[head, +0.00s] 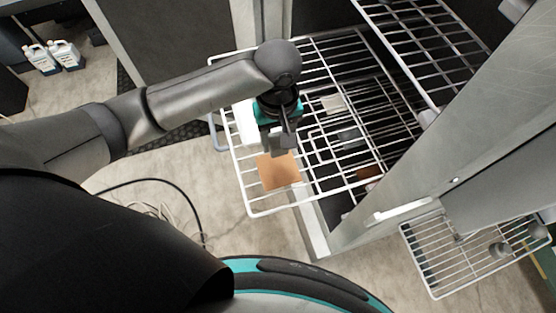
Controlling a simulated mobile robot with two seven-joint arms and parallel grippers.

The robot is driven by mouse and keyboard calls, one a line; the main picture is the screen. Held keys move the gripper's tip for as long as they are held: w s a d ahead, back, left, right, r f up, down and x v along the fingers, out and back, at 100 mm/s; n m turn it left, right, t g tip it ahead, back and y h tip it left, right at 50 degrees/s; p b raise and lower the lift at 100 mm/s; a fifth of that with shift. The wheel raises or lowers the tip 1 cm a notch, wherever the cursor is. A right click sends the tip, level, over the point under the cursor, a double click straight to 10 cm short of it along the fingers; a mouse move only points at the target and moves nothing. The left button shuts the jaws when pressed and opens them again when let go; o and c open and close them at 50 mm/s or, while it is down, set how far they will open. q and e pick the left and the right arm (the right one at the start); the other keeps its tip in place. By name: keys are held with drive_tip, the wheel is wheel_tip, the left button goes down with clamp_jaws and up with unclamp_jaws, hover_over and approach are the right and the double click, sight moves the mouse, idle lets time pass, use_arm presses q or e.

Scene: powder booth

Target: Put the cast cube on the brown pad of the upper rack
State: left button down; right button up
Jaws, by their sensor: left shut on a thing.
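The brown pad (279,172) lies on the white wire upper rack (258,213), near its front left part. My left gripper (284,141) points down over the rack just behind the pad and is shut on a small grey block, apparently the cast cube (274,149). The gripper's fingers partly hide the cube. The cube appears above or at the pad's back edge; I cannot tell whether it touches anything. My right gripper is not in view.
A pale pad (333,103), a dark pad (349,136) and a darker brown pad (368,173) show among the rack wires farther right. A metal booth post (430,150) stands at right. Another wire rack (436,277) with small grey parts is at lower right.

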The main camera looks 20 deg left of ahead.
use_arm(q)
hover_over(278, 168)
wheel_tip(278, 168, down, 6)
drive_tip(key=shift+s+f+b, duration=0.1)
drive_tip(key=shift+f+b, duration=0.05)
drive_tip(key=shift+b, duration=0.15)
wheel_tip(278, 168, down, 4)
drive_tip(key=shift+f+b, duration=0.1)
drive_tip(key=shift+b, duration=0.25)
drive_tip(key=shift+f, duration=0.1)
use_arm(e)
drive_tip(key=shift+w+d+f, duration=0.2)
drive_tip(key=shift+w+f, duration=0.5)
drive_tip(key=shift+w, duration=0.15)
use_arm(q)
drive_tip(key=shift+f, duration=0.15)
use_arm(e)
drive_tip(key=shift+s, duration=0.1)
use_arm(q)
drive_tip(key=shift+c, duration=1.4)
unclamp_jaws()
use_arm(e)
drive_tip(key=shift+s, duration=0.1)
use_arm(q)
wheel_tip(278, 168, up, 12)
drive_tip(key=shift+r+p, duration=0.2)
drive_tip(key=shift+p, duration=0.7)
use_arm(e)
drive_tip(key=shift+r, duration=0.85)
